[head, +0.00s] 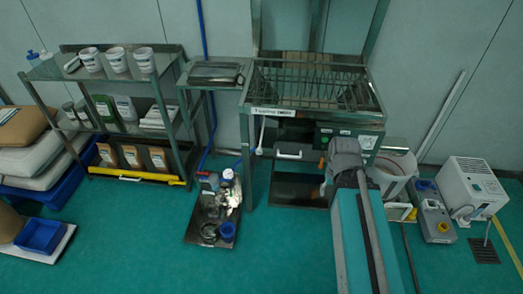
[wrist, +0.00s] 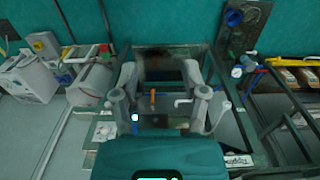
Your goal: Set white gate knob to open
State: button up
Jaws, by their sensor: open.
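The steel sieve stand (head: 247,100) has a thin white upright lever (head: 262,132) under the left end of its labelled front edge. A white horizontal bar handle (head: 289,156) is lower, right of the lever. I cannot tell for sure which of these is the white gate knob.
A white bucket (head: 392,172) and a white machine (head: 474,187) stand right. A tray of bottles (head: 194,235) lies left on the floor, near a shelf rack (head: 55,74).

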jog(key=o, duration=0.4)
jog(key=shift+w+a+f, duration=0.1)
jog(key=shift+f, duration=0.05)
jog(key=shift+o, duration=0.2)
jog(key=shift+w+f+b, duration=0.1)
jog(key=shift+f+b, duration=0.1)
jog(key=shift+b, duration=0.15)
jog(key=w+a+f+n+t+h+b, duration=0.3)
jog(key=w+f+n+t+h+b, duration=0.4)
jog(key=w+f+n+b, duration=1.3)
jog(key=w+a+f+n+t+y+b, duration=0.1)
jog(key=w+a+n+t+y+b, duration=0.1)
jog(key=a+n+b, duration=0.3)
jog(key=w+a+f+n+t+y+b, duration=0.2)
jog(key=a+n+t+b, duration=0.3)
jog(key=a+b, duration=0.6)
jog(key=w+a+f+n+t+y+b, duration=0.2)
jog(key=w+a+n+t+b, duration=0.1)
jog(key=a+b, duration=0.5)
jog(key=n+t, duration=0.1)
jog(key=n, duration=0.1)
jog(key=shift+a+f+n+y, duration=0.2)
jog(key=shift+n+y, duration=0.1)
jog(key=shift+n, duration=0.1)
